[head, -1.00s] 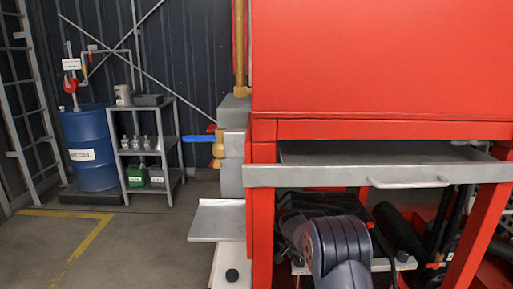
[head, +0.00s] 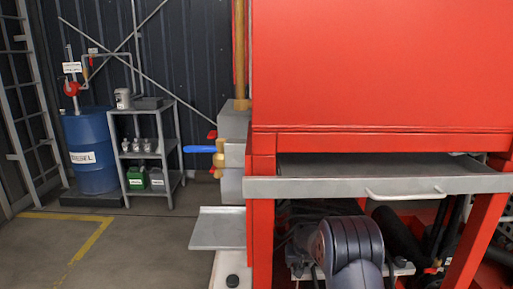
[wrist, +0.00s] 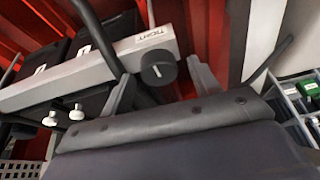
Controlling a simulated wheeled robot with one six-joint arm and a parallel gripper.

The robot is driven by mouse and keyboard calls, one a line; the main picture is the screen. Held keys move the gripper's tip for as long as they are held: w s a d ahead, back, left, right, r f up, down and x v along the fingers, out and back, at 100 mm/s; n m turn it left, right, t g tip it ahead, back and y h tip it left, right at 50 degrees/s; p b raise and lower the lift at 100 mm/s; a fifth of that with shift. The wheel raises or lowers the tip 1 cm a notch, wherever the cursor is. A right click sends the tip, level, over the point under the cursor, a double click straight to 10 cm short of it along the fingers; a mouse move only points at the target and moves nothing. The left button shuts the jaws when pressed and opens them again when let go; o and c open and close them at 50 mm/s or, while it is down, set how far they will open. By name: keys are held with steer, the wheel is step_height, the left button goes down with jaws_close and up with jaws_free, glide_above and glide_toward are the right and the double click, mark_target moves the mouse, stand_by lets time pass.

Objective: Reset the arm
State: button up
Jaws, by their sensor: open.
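My gripper (wrist: 165,88) shows in the wrist view, with two grey fingers standing apart beyond its dark body. Nothing is held between them. A black round knob (wrist: 158,68) on a grey bar with a white label (wrist: 90,75) appears between the fingers in the picture; I cannot tell whether they touch it. In the head view my arm's grey rounded link is at the bottom, in front of the red frame's lower opening, and my gripper is hidden there.
A red cabinet (head: 380,65) has a grey drawer (head: 330,187) with a handle below it. A blue-handled valve (head: 203,149) and grey shelf plate (head: 218,230) stick out left. A blue drum (head: 90,160) and grey rack (head: 150,140) stand back left. Floor at left is clear.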

steer(key=shift+n, duration=0.4)
steer(key=shift+y, duration=0.3)
steer(key=shift+p+v, duration=0.4)
steer(key=shift+v, duration=2.25)
